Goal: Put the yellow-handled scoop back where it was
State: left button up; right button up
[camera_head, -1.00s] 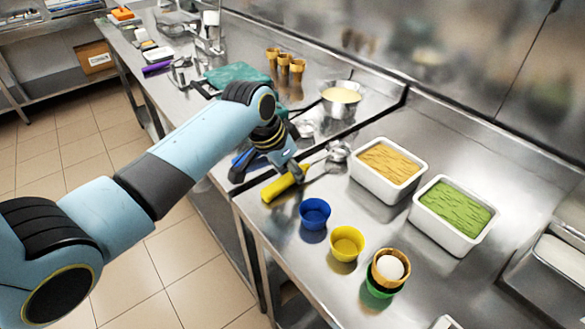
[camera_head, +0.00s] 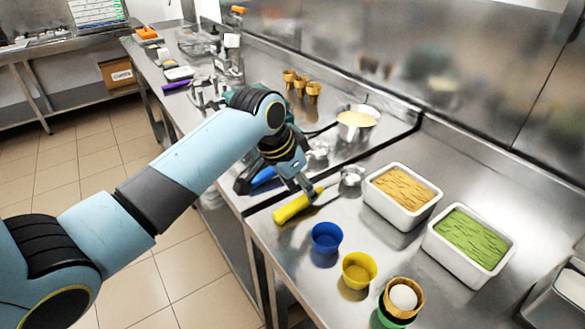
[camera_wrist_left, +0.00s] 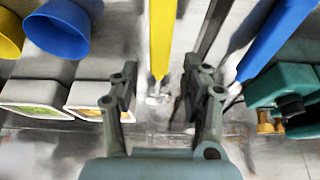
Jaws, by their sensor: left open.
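The yellow-handled scoop (camera_head: 297,205) lies on the steel counter, its metal bowl (camera_head: 351,176) pointing to the back right, beside the white tubs. My left gripper (camera_head: 304,187) is at the scoop, close over the bowl side of its handle. In the left wrist view the two fingers (camera_wrist_left: 160,72) stand apart, and the yellow handle (camera_wrist_left: 162,40) shows in the space between them. I cannot tell whether a finger touches it. A blue handle (camera_head: 263,176) lies to the left of the gripper, partly hidden by it. My right gripper is not in view.
Blue (camera_head: 326,237) and yellow (camera_head: 359,269) cups and a stacked cup with a white scoop of ice cream (camera_head: 403,297) stand in front. Tubs of orange (camera_head: 403,216) and green (camera_head: 467,264) ice cream stand right. A steel pot (camera_head: 357,125) and several cones are behind.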

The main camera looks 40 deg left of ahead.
pick_arm(q)
jog(key=v, duration=0.8)
jog(key=shift+r, duration=0.35)
jog(key=shift+s, duration=0.2)
